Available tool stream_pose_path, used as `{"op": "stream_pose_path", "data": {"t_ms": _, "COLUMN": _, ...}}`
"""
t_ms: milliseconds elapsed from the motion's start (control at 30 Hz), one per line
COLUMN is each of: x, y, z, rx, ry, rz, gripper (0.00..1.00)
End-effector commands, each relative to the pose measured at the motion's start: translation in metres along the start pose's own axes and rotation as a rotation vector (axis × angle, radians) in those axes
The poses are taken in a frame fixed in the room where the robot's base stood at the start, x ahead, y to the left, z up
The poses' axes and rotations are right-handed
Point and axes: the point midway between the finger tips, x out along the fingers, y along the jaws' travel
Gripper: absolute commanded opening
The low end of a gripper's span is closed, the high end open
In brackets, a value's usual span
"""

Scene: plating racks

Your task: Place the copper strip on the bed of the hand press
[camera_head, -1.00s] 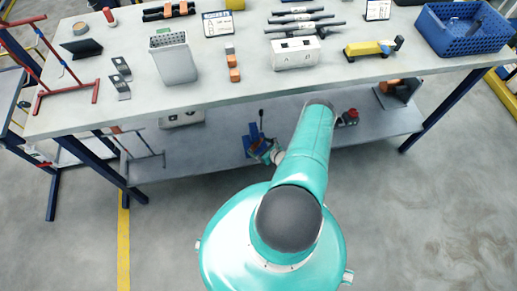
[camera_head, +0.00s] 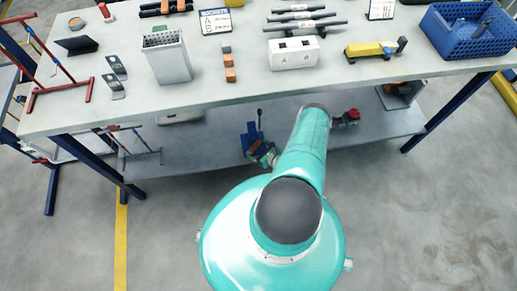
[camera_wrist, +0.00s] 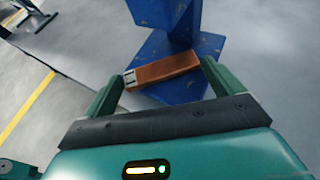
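The blue hand press (camera_head: 251,131) stands on the lower shelf of the bench, with a dark upright lever. In the wrist view its blue column and base (camera_wrist: 172,45) show. The copper strip (camera_wrist: 165,70), orange-brown with a silvery left end, lies across the blue base in front of the column. My gripper (camera_wrist: 161,71) is open, its green fingers wide apart at either end of the strip. Whether the fingertips touch the strip I cannot tell. In the head view my gripper (camera_head: 266,156) is small and partly hidden by my arm, at the front of the press.
The bench top (camera_head: 200,95) overhangs the lower shelf (camera_head: 200,155). On top stand a grey perforated bin (camera_head: 168,60), a white box (camera_head: 294,54), a yellow tool (camera_head: 370,49) and a blue crate (camera_head: 468,30). A red-topped item (camera_head: 350,116) sits right of the press.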

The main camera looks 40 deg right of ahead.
Motion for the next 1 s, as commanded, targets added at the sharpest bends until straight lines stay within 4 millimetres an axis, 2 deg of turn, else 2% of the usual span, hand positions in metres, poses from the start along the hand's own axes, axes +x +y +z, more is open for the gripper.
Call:
{"op": "stream_pose_path", "data": {"t_ms": 367, "x": -0.001, "y": -0.002, "z": 0.005, "rx": -0.001, "ry": 0.000, "rz": 0.001, "gripper": 1.00}}
{"op": "stream_pose_path", "data": {"t_ms": 567, "x": -0.032, "y": -0.003, "z": 0.004, "rx": 0.001, "ry": 0.000, "rz": -0.001, "gripper": 1.00}}
{"op": "stream_pose_path", "data": {"t_ms": 800, "x": -0.085, "y": -0.004, "z": 0.004, "rx": 0.001, "ry": 0.001, "rz": -0.002, "gripper": 1.00}}
{"op": "stream_pose_path", "data": {"t_ms": 1000, "x": -0.114, "y": -0.004, "z": 0.004, "rx": 0.000, "ry": 0.000, "rz": 0.000, "gripper": 1.00}}
